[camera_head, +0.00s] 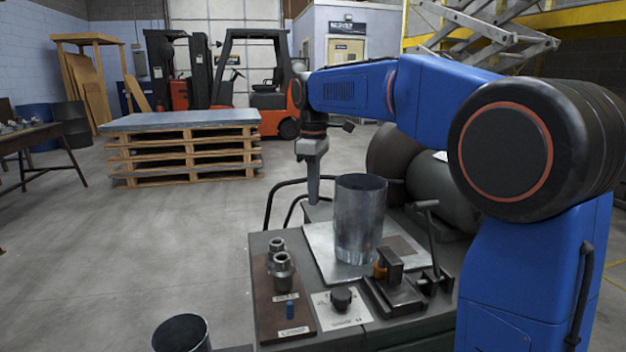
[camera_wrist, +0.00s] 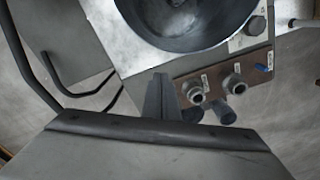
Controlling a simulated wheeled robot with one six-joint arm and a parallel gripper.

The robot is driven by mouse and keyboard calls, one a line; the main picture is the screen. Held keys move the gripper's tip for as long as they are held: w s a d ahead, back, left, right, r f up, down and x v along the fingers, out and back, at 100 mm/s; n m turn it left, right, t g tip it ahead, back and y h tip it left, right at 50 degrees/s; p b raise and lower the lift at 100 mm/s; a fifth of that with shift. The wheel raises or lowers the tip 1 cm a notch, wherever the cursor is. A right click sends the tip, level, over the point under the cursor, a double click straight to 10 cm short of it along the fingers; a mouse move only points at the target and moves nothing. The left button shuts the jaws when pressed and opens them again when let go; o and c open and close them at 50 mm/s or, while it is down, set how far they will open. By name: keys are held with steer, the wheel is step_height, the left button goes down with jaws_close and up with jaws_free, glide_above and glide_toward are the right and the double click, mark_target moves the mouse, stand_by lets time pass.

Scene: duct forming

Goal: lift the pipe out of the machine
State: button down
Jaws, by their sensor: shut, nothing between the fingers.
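The pipe (camera_head: 360,218) is an upright, open-topped grey metal cylinder. It stands on the metal plate (camera_head: 317,250) of the machine (camera_head: 262,325) in the head view. In the wrist view, the open mouth of the pipe (camera_wrist: 190,22) shows at the top, partly cut off by the frame edge. My gripper (camera_head: 313,200) points down just left of the pipe in the head view, apart from it, with its tips near the height of the pipe's upper part. My gripper (camera_wrist: 163,80) also shows in the wrist view, its fingers together and empty, below the pipe's rim.
A brown board (camera_head: 257,295) with metal fittings (camera_head: 282,272) lies at the machine's front left. A black clamp (camera_head: 392,290) and a lever (camera_head: 430,225) stand right of the pipe. Another open cylinder (camera_head: 181,334) stands at the front left.

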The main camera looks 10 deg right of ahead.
mark_target(337, 206)
steer(key=shift+s+d+f, duration=0.5)
steer(key=shift+d+f, duration=0.35)
steer(key=shift+d, duration=0.05)
steer(key=shift+s+d+f, duration=0.5)
steer(key=shift+d+f, duration=0.3)
steer(key=shift+d, duration=0.1)
steer(key=shift+s+d, duration=0.3)
steer(key=shift+d, duration=0.25)
steer(key=shift+s+d, duration=0.3)
steer(key=shift+d, duration=0.2)
steer(key=shift+a, duration=0.1)
